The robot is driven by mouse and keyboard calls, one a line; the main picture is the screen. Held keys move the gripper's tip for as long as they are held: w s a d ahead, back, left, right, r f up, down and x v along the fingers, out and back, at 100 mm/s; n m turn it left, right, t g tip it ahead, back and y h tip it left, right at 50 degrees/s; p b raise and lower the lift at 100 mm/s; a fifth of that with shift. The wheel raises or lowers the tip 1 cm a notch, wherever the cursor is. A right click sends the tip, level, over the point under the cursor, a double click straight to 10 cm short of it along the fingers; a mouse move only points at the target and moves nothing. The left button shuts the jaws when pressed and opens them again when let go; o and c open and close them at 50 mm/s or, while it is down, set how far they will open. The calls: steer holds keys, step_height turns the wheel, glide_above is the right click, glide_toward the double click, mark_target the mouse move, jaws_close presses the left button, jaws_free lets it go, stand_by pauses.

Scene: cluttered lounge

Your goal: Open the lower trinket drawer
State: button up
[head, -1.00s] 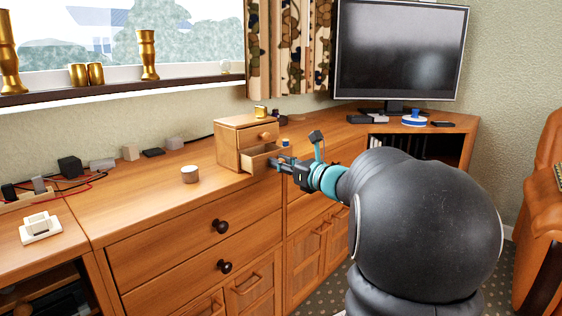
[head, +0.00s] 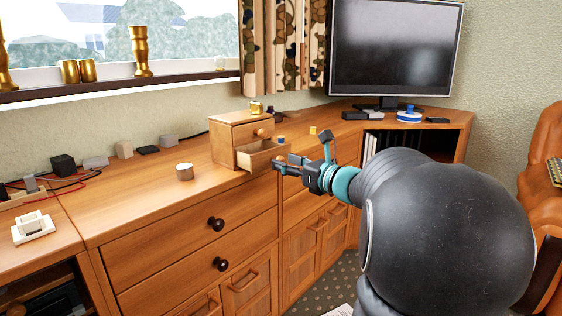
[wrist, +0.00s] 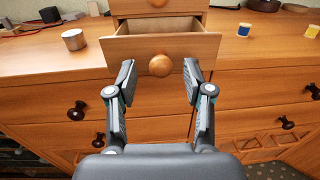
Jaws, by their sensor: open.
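The small wooden trinket box (head: 222,143) stands on the long sideboard, with two drawers. Its lower drawer (head: 262,157) is pulled out and its inside looks empty in the wrist view. The lower drawer's round knob (wrist: 160,66) shows in the wrist view, just beyond and between my fingertips. The upper drawer is shut, with its knob (head: 260,132) in the head view. My gripper (wrist: 158,80) is open, in front of the lower drawer, its fingers spread to either side of the knob without visibly holding it. In the head view my gripper (head: 277,166) is right of the drawer.
A grey-topped cylinder (head: 184,171) stands left of the box on the sideboard (head: 140,205). A blue-and-white spool (wrist: 244,30) and a yellow one (head: 313,130) lie to the right.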

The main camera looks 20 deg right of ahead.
steer(key=v, duration=0.9)
stand_by(0.3)
steer(key=s+a+f+n+g+h, duration=0.1)
steer(key=s+a+f+n+g, duration=0.35)
steer(key=f+n, duration=0.3)
steer(key=s+a+f+n+g+h, duration=0.1)
steer(key=s+a+f+n+g, duration=0.35)
steer(key=f+n, duration=0.3)
steer(key=s+a+n+g+h+p, duration=0.3)
steer(key=s+a+n+g+h, duration=0.15)
steer(key=s+n, duration=0.7)
steer(key=s+a+r+n+t+p, duration=0.2)
steer(key=a+r+n, duration=0.2)
steer(key=a, duration=0.3)
steer(key=shift+n, duration=0.65)
